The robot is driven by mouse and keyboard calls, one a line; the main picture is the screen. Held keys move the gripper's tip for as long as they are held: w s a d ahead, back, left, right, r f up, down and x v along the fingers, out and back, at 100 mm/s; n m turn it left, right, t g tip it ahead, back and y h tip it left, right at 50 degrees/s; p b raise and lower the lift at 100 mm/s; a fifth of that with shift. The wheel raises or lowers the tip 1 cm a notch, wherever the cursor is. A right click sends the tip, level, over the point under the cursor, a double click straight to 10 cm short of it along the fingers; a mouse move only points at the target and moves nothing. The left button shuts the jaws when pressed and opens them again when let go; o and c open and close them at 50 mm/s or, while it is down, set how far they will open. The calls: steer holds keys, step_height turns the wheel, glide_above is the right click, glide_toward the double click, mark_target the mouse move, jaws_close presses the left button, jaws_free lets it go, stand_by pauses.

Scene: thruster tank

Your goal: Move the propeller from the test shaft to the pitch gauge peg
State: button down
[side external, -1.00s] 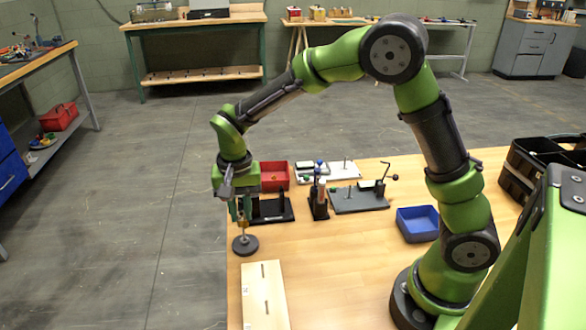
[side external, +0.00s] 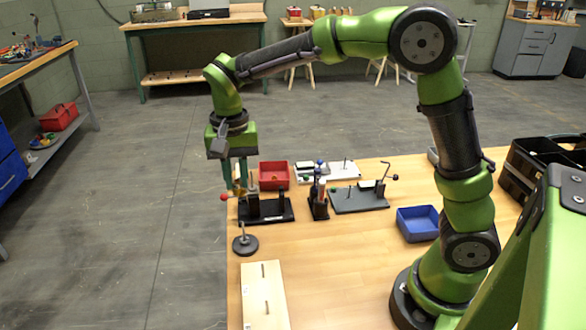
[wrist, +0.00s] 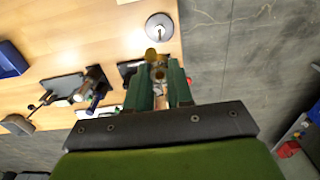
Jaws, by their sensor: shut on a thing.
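My gripper (side external: 238,188) is shut on the brass-coloured propeller (side external: 238,192) and holds it in the air near the table's left edge. In the wrist view the propeller (wrist: 151,56) shows between the green fingers (wrist: 160,84). A round dark base with a thin upright shaft (side external: 245,243), which I take as the test shaft, stands bare on the table below and nearer the camera. It also shows in the wrist view (wrist: 159,27). A black stand with uprights (side external: 268,210) is just right of the propeller. I cannot tell for sure which post is the pitch gauge peg.
A red bin (side external: 273,175), a black upright fixture (side external: 318,200), a grey plate with a crank (side external: 360,198) and a blue bin (side external: 418,223) stand to the right. A red ball (side external: 224,197) is beside the propeller. A pale wooden board (side external: 263,298) lies in front. Mid-table is clear.

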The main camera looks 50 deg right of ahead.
steer(key=shift+d+r, duration=0.3)
steer(key=shift+r, duration=0.45)
steer(key=s+d, duration=0.4)
steer(key=d, duration=0.5)
steer(key=s+d, duration=0.4)
steer(key=d, duration=0.6)
steer(key=s+d, duration=0.4)
steer(key=d, duration=0.5)
steer(key=f, duration=0.6)
steer(key=shift+d+f, duration=0.2)
steer(key=shift+f, duration=2.25)
steer(key=shift+f, duration=0.4)
steer(key=shift+f, duration=0.5)
steer(key=shift+f, duration=0.2)
steer(key=shift+f, duration=0.4)
